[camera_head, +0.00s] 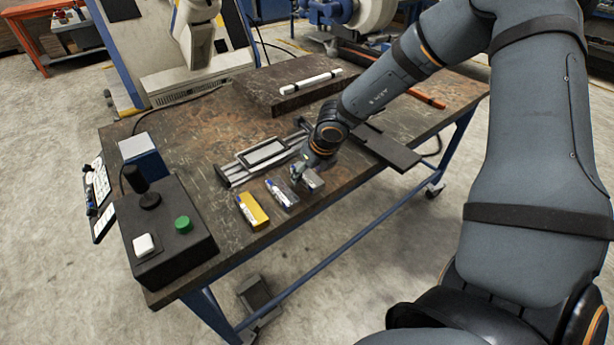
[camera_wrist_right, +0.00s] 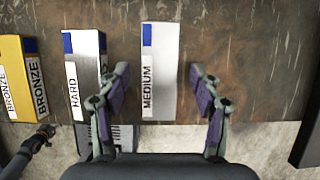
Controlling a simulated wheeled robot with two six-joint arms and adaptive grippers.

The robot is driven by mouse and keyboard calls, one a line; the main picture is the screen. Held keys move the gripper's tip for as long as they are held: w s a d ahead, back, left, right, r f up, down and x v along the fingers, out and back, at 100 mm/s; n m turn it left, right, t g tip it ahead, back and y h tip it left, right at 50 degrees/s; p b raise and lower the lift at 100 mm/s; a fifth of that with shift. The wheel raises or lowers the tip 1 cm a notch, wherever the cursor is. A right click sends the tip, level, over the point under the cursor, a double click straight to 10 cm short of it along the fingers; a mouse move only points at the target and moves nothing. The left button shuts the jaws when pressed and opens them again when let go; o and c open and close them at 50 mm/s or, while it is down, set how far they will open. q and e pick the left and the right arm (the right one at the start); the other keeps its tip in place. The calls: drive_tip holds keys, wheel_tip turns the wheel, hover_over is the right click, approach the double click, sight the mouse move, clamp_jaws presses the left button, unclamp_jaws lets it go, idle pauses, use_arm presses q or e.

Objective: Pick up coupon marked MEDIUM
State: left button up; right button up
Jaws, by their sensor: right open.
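The coupon marked MEDIUM (camera_wrist_right: 161,70) is a pale grey block with a blue end and a white label. In the head view it lies at the table's front edge (camera_head: 313,182), the rightmost of three coupons. My right gripper (camera_wrist_right: 159,78) is open above it, with one finger on either side of its label end. In the head view my right gripper (camera_head: 303,172) partly covers this coupon. The silver coupon marked HARD (camera_wrist_right: 87,75) lies just left, close to the left finger.
The gold coupon marked BRONZE (camera_wrist_right: 18,75) lies left of HARD. A metal slide fixture (camera_head: 262,155) stands behind the coupons. A black control box (camera_head: 165,235) with a green button sits at the table's left. A dark flat plate (camera_head: 388,150) juts out at the right.

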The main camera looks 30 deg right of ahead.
sight(308, 175)
clamp_jaws()
idle(0.3)
drive_tip(key=shift+r, duration=0.1)
drive_tip(key=shift+r, duration=0.5)
wheel_tip(308, 175, up, 3)
drive_tip(key=shift+f+p, duration=0.2)
drive_tip(key=shift+p, duration=0.35)
drive_tip(key=s+d+r+p, duration=0.9)
drive_tip(key=d+p, duration=0.1)
drive_tip(key=p, duration=1.8)
drive_tip(key=shift+s, duration=0.3)
